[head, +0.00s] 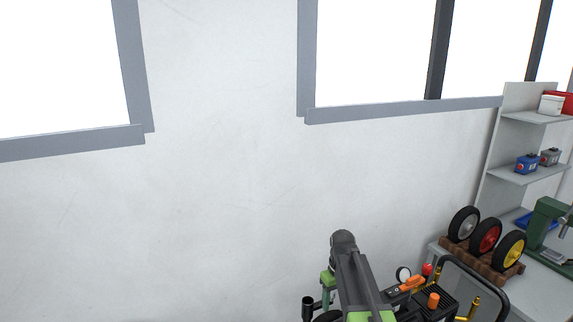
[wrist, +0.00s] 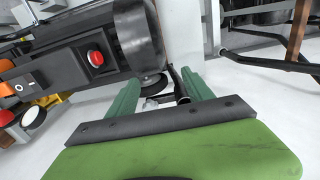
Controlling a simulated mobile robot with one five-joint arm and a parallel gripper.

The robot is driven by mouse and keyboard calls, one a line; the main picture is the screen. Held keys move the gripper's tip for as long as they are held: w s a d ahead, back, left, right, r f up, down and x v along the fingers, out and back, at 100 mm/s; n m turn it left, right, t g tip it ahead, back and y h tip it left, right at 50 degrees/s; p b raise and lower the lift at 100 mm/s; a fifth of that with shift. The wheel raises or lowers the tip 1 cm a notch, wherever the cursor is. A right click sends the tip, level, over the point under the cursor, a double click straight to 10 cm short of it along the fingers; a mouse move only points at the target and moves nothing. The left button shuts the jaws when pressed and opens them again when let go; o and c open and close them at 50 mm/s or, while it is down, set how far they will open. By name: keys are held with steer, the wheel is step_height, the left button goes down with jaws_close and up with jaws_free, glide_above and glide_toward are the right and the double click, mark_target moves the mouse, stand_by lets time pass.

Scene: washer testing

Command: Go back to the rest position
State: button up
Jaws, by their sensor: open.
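My gripper (wrist: 160,76) shows in the wrist view as two green fingers, spread apart with nothing held between them. The black body of a washer machine (wrist: 70,62) with a red button (wrist: 95,58) and a rounded dark end lies to the upper left of the fingers. A short dark tube shows beyond the gap. In the head view my arm rises at the bottom centre, and my fingertips are hard to make out there. The washer machine (head: 435,302) stands to the right of my arm, with an orange handle (head: 412,284) and a round gauge (head: 403,274).
Three wheels (head: 486,237) stand in a brown rack on a bench at the right. A grey shelf (head: 528,175) holds small blue and grey units. A green machine (head: 548,225) is at the right edge. A black tubular frame (wrist: 275,62) shows in the wrist view.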

steer(key=s+f+m+b, duration=0.2)
steer(key=s+f+b, duration=0.1)
steer(key=s, duration=0.4)
steer(key=s+f+m+b, duration=0.2)
steer(key=s+f+b, duration=0.1)
steer(key=s+f, duration=0.2)
steer(key=shift+s+a+f, duration=0.2)
steer(key=shift+s+f, duration=0.15)
steer(key=shift+s, duration=0.9)
